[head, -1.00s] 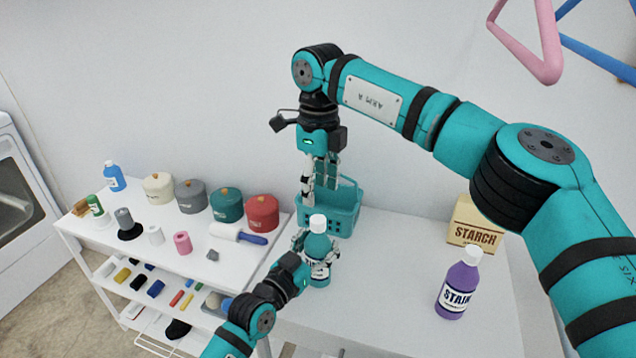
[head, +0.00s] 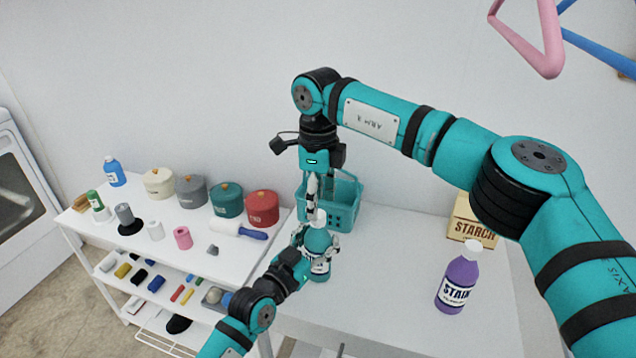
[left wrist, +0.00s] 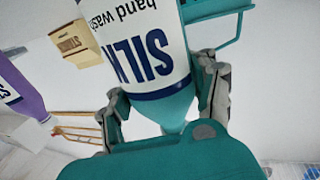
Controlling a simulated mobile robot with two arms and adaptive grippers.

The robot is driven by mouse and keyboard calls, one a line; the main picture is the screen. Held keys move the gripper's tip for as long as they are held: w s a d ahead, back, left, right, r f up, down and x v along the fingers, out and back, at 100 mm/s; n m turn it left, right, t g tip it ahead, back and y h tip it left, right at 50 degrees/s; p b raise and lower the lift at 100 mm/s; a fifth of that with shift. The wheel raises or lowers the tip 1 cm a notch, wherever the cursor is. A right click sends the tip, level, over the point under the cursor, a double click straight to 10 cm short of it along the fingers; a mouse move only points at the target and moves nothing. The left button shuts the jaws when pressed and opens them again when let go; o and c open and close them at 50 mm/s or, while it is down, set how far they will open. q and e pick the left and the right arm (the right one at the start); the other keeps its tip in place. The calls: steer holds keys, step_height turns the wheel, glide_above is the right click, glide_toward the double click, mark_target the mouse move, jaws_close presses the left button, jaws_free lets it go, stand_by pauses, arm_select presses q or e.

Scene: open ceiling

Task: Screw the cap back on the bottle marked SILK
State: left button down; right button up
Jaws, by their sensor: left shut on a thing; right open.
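The teal bottle (head: 320,266) stands upright on the white table. Its white label reads SILK and hand wash in the left wrist view (left wrist: 150,50). My left gripper (head: 317,244) is shut around the bottle's upper body, with a finger on either side; its fingers also show in the left wrist view (left wrist: 166,88). A white cap (head: 319,217) is at the bottle's top; whether it is seated cannot be told. My right gripper (head: 314,204) points down directly over the cap, open, its fingers overlapping in this view. Whether they touch the cap is unclear.
A teal basket (head: 345,212) stands just behind the bottle. A purple STAIN bottle (head: 459,277) and a STARCH box (head: 468,228) stand at right. A cart (head: 140,248) at left carries canisters and small items. Pink and blue hangers (head: 541,40) hang at upper right.

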steer(key=shift+f, duration=1.6)
jaws_close()
steer(key=shift+o, duration=0.7)
jaws_free()
step_height(320, 180, up, 12)
